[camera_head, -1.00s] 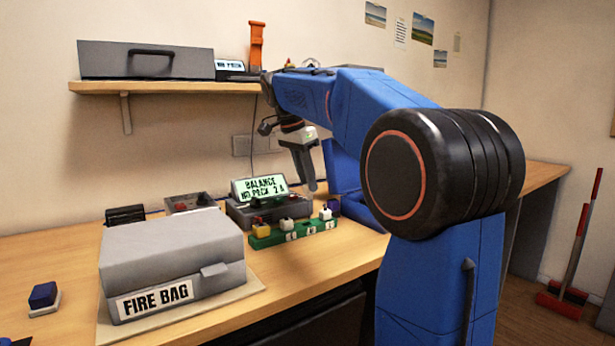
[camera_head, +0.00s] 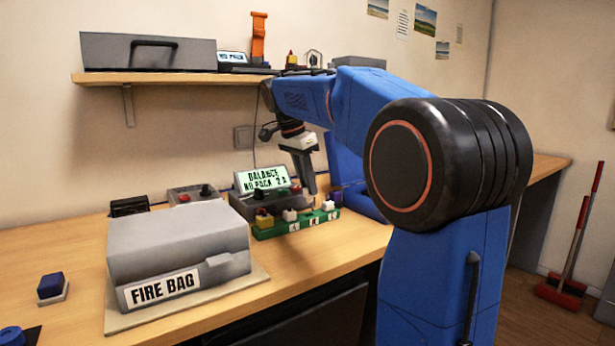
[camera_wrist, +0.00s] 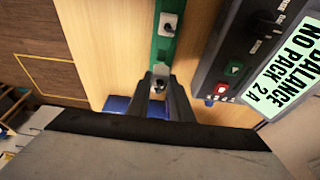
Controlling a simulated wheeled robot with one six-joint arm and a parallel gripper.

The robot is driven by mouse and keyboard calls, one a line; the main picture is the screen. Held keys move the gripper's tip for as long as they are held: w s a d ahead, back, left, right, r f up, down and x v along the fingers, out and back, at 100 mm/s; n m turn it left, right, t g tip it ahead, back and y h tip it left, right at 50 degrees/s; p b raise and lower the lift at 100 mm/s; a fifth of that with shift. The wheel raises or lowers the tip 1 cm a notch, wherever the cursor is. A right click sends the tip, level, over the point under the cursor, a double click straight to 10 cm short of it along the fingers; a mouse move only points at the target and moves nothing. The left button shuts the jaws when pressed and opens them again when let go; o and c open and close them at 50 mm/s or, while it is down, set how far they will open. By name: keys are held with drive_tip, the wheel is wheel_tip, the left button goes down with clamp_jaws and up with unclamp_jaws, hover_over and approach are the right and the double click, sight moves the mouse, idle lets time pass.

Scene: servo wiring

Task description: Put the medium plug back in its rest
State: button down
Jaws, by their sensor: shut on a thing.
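The green rest strip (camera_head: 300,226) stands on the bench in front of the balance charger (camera_head: 247,206). A yellow plug (camera_head: 263,218) sits at its left end, with a white-topped plug (camera_head: 290,214) and another white one (camera_head: 328,206) further right. My gripper (camera_head: 311,190) points down over the strip, between the two white plugs. In the wrist view its fingers (camera_wrist: 161,80) are shut on a small greyish piece (camera_wrist: 158,85), taken as the medium plug, mostly hidden. The strip (camera_wrist: 163,50) runs beneath, bearing one white plug (camera_wrist: 168,24). I cannot tell whether the held plug touches the strip.
The charger's screen (camera_head: 262,179) reads "BALANCE NO PACK 2 A", close behind the strip. A grey fire bag box (camera_head: 178,249) stands front left. A blue button (camera_head: 50,285) lies further left. Bare bench lies in front of the strip.

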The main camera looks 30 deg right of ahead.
sight(307, 197)
drive_tip(key=shift+f, duration=1.25)
drive_tip(key=shift+f, duration=1.4)
idle(0.7)
drive_tip(key=c, duration=1.5)
unclamp_jaws()
drive_tip(key=v, duration=1.7)
drive_tip(key=shift+r, duration=0.15)
